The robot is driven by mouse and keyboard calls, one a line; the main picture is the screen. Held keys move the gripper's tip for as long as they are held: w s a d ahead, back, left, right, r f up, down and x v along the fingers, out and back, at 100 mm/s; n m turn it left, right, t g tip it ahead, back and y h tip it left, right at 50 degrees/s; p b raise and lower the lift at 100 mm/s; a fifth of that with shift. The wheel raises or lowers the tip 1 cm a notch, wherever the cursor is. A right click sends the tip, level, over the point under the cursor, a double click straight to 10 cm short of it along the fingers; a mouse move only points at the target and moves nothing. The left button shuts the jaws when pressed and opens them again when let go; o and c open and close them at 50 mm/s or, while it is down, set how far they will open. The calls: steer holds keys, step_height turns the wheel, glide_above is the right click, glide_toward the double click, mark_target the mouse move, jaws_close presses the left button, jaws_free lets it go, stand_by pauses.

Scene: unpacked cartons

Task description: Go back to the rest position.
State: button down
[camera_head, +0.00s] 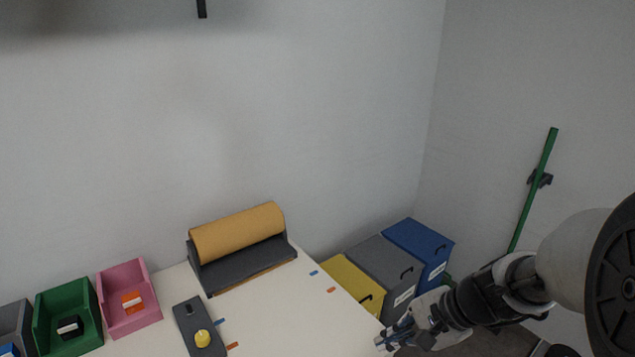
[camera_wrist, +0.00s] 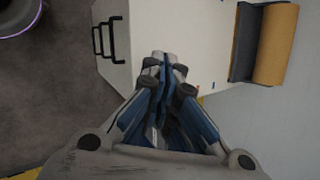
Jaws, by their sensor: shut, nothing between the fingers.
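My gripper (camera_head: 384,342) is at the lower right of the head view, just off the right edge of the white table (camera_head: 270,318). It is shut and empty. My arm reaches in from the right side. In the wrist view the blue-grey fingers of my gripper (camera_wrist: 165,60) are together, in front of the table top (camera_wrist: 195,40). No object is between them.
Yellow (camera_head: 350,285), grey (camera_head: 375,265) and blue (camera_head: 420,243) lidded boxes stand beyond the table's right edge, close to my gripper. A brown paper roll (camera_head: 238,232) sits at the table's back. Green (camera_head: 65,310) and pink (camera_head: 128,290) bins stand left. A green pole (camera_head: 535,185) is near the right wall.

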steer(key=s+r+n+h, duration=0.3)
steer(key=s+r+n, duration=0.2)
steer(key=s, duration=0.4)
steer(key=s+r+n+t+h, duration=0.1)
steer(key=s+r+n+h, duration=0.2)
steer(key=s+r+n, duration=0.2)
steer(key=s+n, duration=0.2)
steer(key=s, duration=0.2)
steer(key=shift+r, duration=0.35)
steer(key=shift+s, duration=0.1)
